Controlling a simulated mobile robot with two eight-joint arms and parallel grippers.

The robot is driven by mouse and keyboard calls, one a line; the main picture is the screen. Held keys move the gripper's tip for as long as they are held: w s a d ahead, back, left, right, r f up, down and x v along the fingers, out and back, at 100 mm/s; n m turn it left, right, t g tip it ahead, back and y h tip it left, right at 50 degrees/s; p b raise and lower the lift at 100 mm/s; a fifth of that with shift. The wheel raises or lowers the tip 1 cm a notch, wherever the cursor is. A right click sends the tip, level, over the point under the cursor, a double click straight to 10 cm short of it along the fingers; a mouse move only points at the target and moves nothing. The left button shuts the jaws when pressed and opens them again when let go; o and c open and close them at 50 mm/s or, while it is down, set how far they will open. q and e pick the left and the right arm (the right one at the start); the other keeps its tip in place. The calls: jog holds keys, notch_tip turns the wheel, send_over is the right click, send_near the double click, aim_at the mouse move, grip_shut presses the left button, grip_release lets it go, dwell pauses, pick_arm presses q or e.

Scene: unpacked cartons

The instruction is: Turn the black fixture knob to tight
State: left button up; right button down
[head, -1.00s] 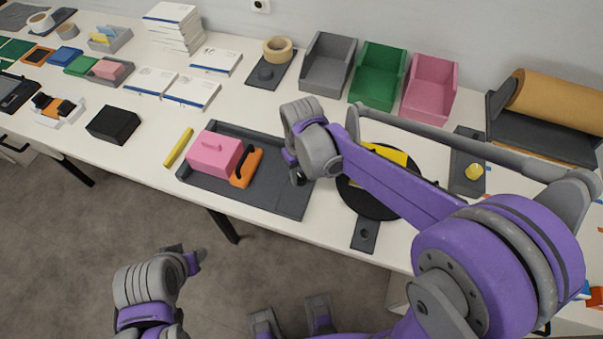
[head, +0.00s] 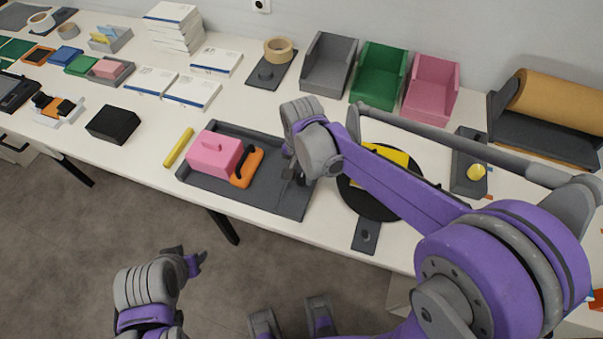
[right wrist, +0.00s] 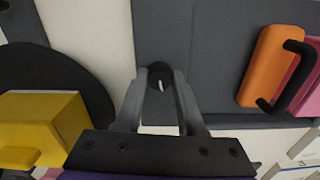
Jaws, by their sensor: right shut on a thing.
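The black fixture knob (right wrist: 159,72) shows in the right wrist view, between the fingertips of my right gripper (right wrist: 160,82). It is round and has a short white mark on its face, towards the lower side of the picture. My right gripper is shut on it. In the head view my right gripper (head: 295,174) reaches down to the right part of the dark grey fixture tray (head: 262,196), and the knob is largely hidden there. My left gripper (head: 190,262) hangs low over the floor, away from the table; its opening is unclear.
A pink block (head: 213,155) and an orange piece with a black handle (head: 246,168) sit on the tray, left of my right gripper. A black round plate (head: 372,205) with a yellow block (head: 388,154) stands close on the right. A yellow stick (head: 179,147) lies left of the tray.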

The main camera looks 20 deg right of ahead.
aim_at(302, 178)
jog(key=shift+m, duration=1)
jog(key=c, duration=0.5)
grip_release()
notch_tip(302, 178, up, 11)
jog(key=p, duration=0.1)
